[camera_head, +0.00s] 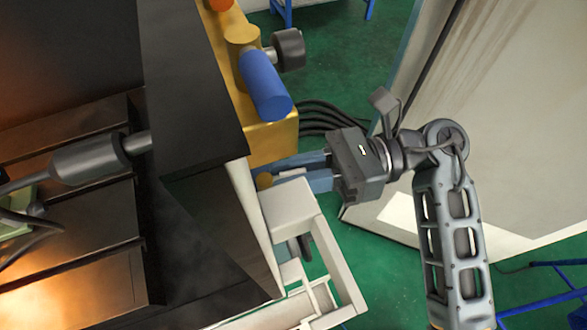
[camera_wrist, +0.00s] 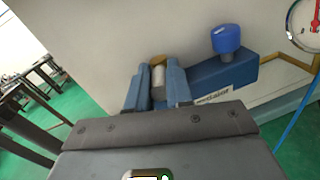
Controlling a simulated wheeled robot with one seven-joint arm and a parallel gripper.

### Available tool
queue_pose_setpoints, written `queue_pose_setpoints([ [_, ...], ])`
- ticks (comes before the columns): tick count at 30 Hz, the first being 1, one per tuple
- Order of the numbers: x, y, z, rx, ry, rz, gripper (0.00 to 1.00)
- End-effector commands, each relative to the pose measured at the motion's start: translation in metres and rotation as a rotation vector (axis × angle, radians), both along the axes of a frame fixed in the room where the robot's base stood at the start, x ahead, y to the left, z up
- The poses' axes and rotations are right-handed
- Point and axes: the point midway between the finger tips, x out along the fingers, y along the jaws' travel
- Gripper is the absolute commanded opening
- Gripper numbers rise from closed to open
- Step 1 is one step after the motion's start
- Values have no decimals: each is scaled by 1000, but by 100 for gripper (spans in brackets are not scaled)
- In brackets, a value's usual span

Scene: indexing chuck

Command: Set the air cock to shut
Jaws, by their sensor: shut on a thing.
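The air cock appears to be the small fitting at my fingertips, a grey cylindrical part with a brass end (camera_wrist: 158,76) in the wrist view. In the head view only a brass-coloured bit (camera_head: 264,181) shows beside the machine's edge. My gripper (camera_head: 272,172) reaches in from the right, its two blue fingers pointing left. In the wrist view, my gripper (camera_wrist: 157,88) has one finger on each side of the grey part and is shut on it. The fingers hide part of the fitting, and I cannot tell its setting.
A yellow block (camera_head: 275,140) carries a blue cylinder (camera_head: 267,86) and a black knob (camera_head: 289,49) above my fingers. A white frame (camera_head: 290,212) stands just below. The wrist view shows a blue-capped part (camera_wrist: 228,42) and a gauge (camera_wrist: 305,22) at right.

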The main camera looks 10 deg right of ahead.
Motion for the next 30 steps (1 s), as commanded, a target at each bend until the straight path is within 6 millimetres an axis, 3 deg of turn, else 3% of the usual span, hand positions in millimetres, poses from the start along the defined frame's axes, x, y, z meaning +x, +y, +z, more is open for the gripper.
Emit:
queue_pose_setpoints([
  [30, -33, 11, 3, -3, 3, -876, 0],
])
